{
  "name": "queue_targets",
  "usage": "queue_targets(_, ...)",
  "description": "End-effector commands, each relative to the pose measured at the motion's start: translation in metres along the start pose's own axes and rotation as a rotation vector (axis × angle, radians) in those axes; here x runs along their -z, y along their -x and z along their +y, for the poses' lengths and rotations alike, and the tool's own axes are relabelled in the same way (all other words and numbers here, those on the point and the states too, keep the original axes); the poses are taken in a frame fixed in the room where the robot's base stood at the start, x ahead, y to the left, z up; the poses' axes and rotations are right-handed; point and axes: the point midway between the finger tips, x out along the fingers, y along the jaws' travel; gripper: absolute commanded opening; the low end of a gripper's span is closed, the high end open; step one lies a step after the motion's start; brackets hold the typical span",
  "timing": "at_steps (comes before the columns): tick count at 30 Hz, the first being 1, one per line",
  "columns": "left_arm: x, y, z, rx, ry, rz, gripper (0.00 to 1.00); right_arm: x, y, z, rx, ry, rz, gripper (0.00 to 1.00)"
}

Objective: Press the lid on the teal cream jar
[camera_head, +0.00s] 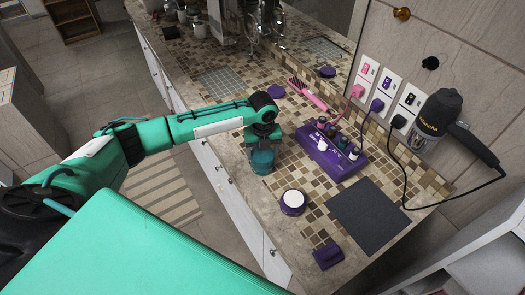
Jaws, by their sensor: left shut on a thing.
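The teal cream jar (261,168) stands upright on the mosaic-tiled counter, near its front edge. My left gripper (262,146) comes down on it from above and is shut at the jar's top, on what looks like its teal lid (262,155). The fingers partly hide the lid, so I cannot tell whether it sits fully seated on the jar. My right gripper is not in view.
A purple jar (292,202) with a white top stands nearby. A purple rack (332,158) holds small bottles. A dark mat (368,216), a purple block (328,256), a pink brush (308,94) and a purple disc (277,91) lie around. A hair dryer (438,122) hangs on the wall.

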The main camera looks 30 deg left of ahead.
Motion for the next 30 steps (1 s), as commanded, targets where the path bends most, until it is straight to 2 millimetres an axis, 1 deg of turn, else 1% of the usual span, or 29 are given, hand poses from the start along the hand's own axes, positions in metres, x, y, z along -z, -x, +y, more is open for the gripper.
queue_targets(8, 0.0001, 0.0007, -0.0001, 0.000, 0.000, 0.000, 0.50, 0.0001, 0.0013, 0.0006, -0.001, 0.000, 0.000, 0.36)
queue_targets(18, 0.0004, 0.0011, -0.0001, 0.000, 0.000, 0.000, 0.50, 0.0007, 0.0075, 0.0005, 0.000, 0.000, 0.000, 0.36)
queue_targets(30, 0.0002, 0.0002, -0.0001, 0.000, 0.000, 0.000, 0.50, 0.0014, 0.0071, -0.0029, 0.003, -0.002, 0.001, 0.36)
